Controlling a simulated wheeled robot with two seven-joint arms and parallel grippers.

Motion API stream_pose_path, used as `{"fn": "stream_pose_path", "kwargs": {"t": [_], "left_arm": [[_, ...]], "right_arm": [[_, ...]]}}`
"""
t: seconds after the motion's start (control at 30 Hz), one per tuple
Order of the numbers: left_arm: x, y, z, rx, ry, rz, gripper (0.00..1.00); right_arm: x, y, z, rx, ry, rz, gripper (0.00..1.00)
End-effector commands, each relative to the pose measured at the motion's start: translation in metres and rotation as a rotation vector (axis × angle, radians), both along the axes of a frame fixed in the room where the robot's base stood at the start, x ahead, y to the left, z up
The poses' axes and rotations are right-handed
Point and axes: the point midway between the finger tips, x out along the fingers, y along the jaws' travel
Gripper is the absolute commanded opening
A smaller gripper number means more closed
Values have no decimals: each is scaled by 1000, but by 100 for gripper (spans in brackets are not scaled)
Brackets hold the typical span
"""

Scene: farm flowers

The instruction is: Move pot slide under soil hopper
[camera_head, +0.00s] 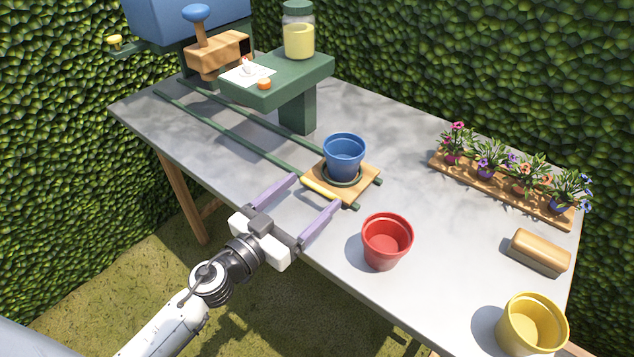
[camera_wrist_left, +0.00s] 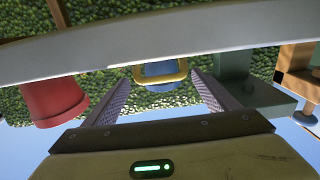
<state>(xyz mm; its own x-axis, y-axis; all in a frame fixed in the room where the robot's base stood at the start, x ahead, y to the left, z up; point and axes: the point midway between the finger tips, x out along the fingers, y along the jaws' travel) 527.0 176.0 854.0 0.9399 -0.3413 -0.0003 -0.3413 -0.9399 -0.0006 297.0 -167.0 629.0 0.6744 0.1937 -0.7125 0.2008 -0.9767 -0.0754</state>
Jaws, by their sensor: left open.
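The pot slide (camera_head: 368,181) is a wooden board at the near end of two green rails (camera_head: 232,134) on the grey table. A blue pot (camera_head: 345,155) stands upright on it. Its pale yellow handle bar (camera_head: 322,192) faces my left gripper (camera_head: 316,191). The gripper is open, with its lilac fingers pointing at the handle from the table's front edge. In the left wrist view, the yellow handle (camera_wrist_left: 183,70) shows between and beyond the fingers, apparently not gripped. The blue soil hopper (camera_head: 180,18) stands at the far left end of the rails. My right gripper is out of view.
A red pot (camera_head: 387,243) stands right of my gripper, and a yellow pot (camera_head: 530,325) farther right. A green stand (camera_head: 290,85) with a jar (camera_head: 299,35) is beside the rails. A flower rack (camera_head: 500,190) and wooden block (camera_head: 540,252) are at right. The rails are clear.

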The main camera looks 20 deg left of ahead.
Motion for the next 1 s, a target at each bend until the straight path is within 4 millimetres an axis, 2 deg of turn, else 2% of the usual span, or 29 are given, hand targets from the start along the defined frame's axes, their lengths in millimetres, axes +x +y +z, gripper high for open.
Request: {"fn": "stream_pose_path", "kwargs": {"t": [0.1,0.2,0.57,0.87,1.0], "left_arm": [[17,-6,1,-1,-1,0,80],[26,-10,0,0,0,-1,80],[31,-12,0,-1,0,0,80],[30,-12,0,-1,0,-2,32],[31,-12,0,-2,2,-6,32]], "right_arm": [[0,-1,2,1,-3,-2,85],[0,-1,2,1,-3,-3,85],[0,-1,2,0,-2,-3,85],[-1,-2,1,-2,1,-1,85],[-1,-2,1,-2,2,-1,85]]}}
